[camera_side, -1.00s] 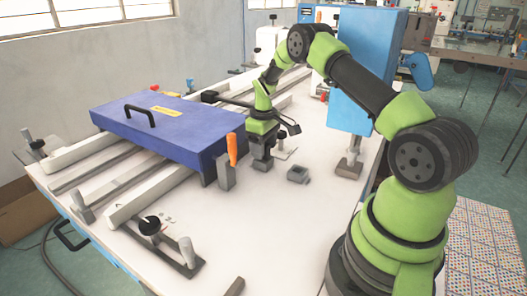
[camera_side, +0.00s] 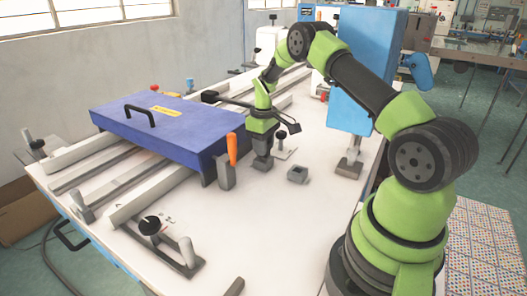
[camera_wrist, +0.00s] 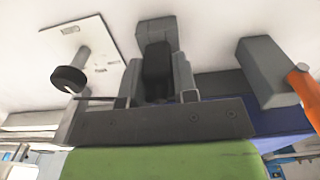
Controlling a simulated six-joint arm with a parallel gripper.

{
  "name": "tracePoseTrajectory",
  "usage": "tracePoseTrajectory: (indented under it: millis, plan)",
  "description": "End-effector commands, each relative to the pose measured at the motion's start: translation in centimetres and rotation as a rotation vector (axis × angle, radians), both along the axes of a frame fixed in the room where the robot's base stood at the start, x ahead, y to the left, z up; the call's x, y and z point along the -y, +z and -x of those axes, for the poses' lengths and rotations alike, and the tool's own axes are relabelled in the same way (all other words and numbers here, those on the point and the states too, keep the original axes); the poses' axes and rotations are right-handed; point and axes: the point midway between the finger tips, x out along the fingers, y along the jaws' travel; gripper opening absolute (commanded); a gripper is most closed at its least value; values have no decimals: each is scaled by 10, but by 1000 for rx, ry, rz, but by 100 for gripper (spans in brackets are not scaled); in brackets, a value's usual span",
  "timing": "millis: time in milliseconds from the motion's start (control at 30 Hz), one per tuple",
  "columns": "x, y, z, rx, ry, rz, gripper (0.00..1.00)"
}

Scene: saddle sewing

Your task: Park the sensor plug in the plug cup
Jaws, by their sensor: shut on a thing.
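My gripper (camera_side: 262,148) is low over the table, pointing down beside the right end of the blue box. In the wrist view my gripper (camera_wrist: 158,88) is shut on a dark block between its fingers, which I take as the sensor plug (camera_wrist: 157,62). A grey block (camera_wrist: 156,30) is right at the plug's far end; I cannot tell whether the plug sits in it. The plug cup (camera_side: 297,174), a small grey open-topped block, stands on the table to the right and nearer the camera. It appears empty and is not seen in the wrist view.
A grey holder (camera_side: 226,172) with an orange handle (camera_side: 232,148) stands close left of my gripper. A small plate with a black knob (camera_side: 282,134) stands close right. The blue box (camera_side: 170,128) lies behind left.

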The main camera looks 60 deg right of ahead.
Motion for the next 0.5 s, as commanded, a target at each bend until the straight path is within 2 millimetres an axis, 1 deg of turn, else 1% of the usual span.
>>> tracePoseTrajectory:
  millis: [500]
  plan:
    - [0,17,0,1,-1,0,0]
